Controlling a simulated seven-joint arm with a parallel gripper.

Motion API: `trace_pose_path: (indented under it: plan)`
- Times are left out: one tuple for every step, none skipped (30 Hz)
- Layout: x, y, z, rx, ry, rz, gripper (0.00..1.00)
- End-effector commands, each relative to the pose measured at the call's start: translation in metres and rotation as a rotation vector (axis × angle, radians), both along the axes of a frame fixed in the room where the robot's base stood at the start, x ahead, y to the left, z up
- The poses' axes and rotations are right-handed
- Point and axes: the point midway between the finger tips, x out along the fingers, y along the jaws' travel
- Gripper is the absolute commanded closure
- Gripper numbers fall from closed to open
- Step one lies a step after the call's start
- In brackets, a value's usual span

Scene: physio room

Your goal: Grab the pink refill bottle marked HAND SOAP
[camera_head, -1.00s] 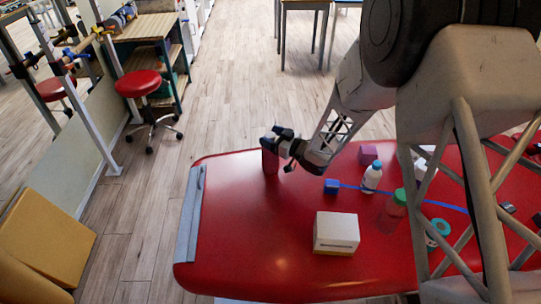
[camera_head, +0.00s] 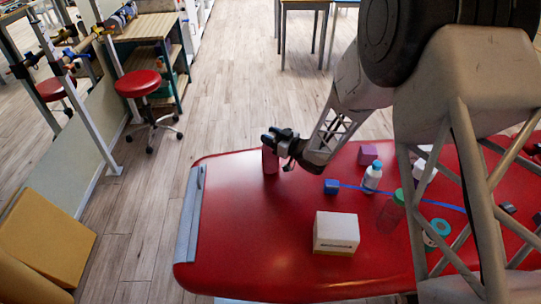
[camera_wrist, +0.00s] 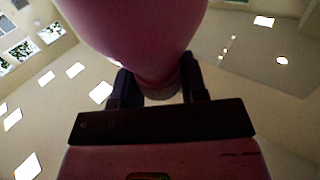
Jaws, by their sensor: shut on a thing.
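A pink bottle (camera_head: 270,160) stands upright near the far left part of the red treatment table (camera_head: 240,215). My gripper (camera_head: 271,141) is at its upper part and closed on it. In the wrist view the pink bottle (camera_wrist: 135,30) fills the top middle, between the two dark fingers of my gripper (camera_wrist: 157,85). The bottle's marking does not show in either view. I cannot tell whether its base touches the table.
The table's left part is clear.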

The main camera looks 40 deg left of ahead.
Motion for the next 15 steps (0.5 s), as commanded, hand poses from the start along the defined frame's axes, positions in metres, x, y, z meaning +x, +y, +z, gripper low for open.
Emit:
trace_pose_path:
  plan:
    - [0.0, 0.0, 0.0, 0.0, 0.0, 0.0, 0.9]
    - [0.0, 0.0, 0.0, 0.0, 0.0, 0.0, 0.95]
    - [0.0, 0.0, 0.0001, 0.0, 0.0, 0.0, 1.0]
    - [0.0, 0.0, 0.0001, 0.0, 0.0, 0.0, 1.0]
    - [0.0, 0.0, 0.0001, 0.0, 0.0, 0.0, 1.0]
    - [0.0, 0.0, 0.0001, 0.0, 0.0, 0.0, 1.0]
    - [0.0003, 0.0002, 0.0009, 0.001, -0.001, 0.0, 1.0]
    - [0.0003, 0.0002, 0.0009, 0.001, -0.001, 0.0, 1.0]
    - [0.0003, 0.0002, 0.0009, 0.001, -0.001, 0.0, 1.0]
    - [0.0003, 0.0002, 0.0009, 0.001, -0.001, 0.0, 1.0]
    - [0.0003, 0.0002, 0.0008, 0.001, -0.001, 0.0, 1.0]
    - [0.0002, 0.0002, 0.0008, 0.001, -0.001, 0.0, 1.0]
    - [0.0003, 0.0002, 0.0009, 0.001, -0.001, 0.0, 1.0]
    - [0.0003, 0.0002, 0.0012, 0.001, -0.001, 0.0, 1.0]
    - [0.0003, 0.0002, 0.0018, 0.001, -0.001, 0.0, 1.0]
